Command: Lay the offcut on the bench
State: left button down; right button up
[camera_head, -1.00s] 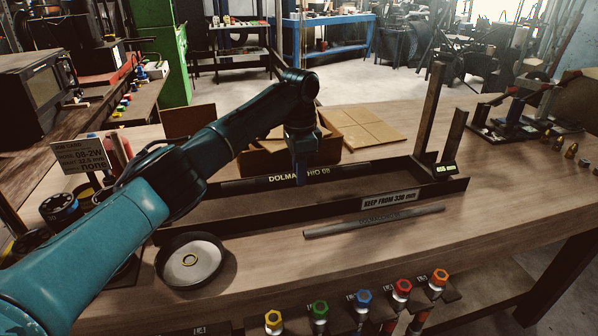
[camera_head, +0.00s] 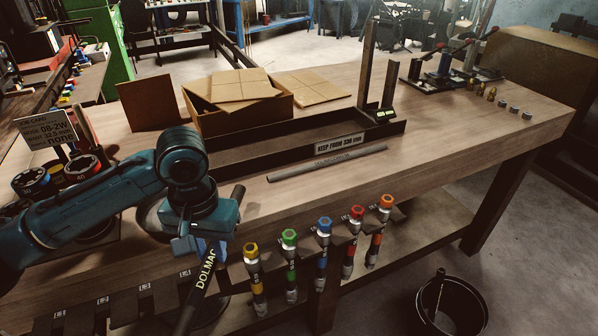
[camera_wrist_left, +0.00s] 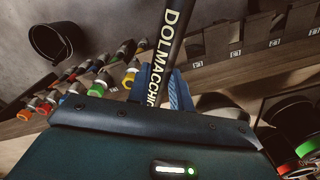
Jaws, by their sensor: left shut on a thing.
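A black hose piece (camera_head: 201,282) with white DOLMACCHIO lettering, taken as the offcut, is held by my left gripper (camera_head: 208,246). The gripper is shut around its middle. In the head view the hose slants from upper right to lower left, in front of the bench's (camera_head: 430,165) front edge. The left wrist view shows the hose (camera_wrist_left: 168,45) between the blue fingers (camera_wrist_left: 160,90), the shelf side and floor behind it. A grey hose-like rod (camera_head: 328,163) lies on the bench before the black trough. My right gripper is not in view.
The trough (camera_head: 250,146) has a "KEEP FROM 330 mm" label (camera_head: 341,142). A cardboard box (camera_head: 235,115) stands behind it. Several colour-capped fittings (camera_head: 324,228) line the front edge. A black bucket (camera_head: 450,305) stands on the floor. Bench right of the rod is clear.

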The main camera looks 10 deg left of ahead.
aim_at(354, 174)
jog(key=i+l, duration=0.15)
jog(key=l, duration=0.2)
jog(key=i+l, duration=0.1)
jog(key=l, duration=0.25)
jog(key=i+l, duration=0.15)
jog(key=l, duration=0.25)
jog(key=i+l, duration=0.15)
jog(key=l, duration=0.2)
jog(key=i+l, duration=0.1)
jog(key=l, duration=0.25)
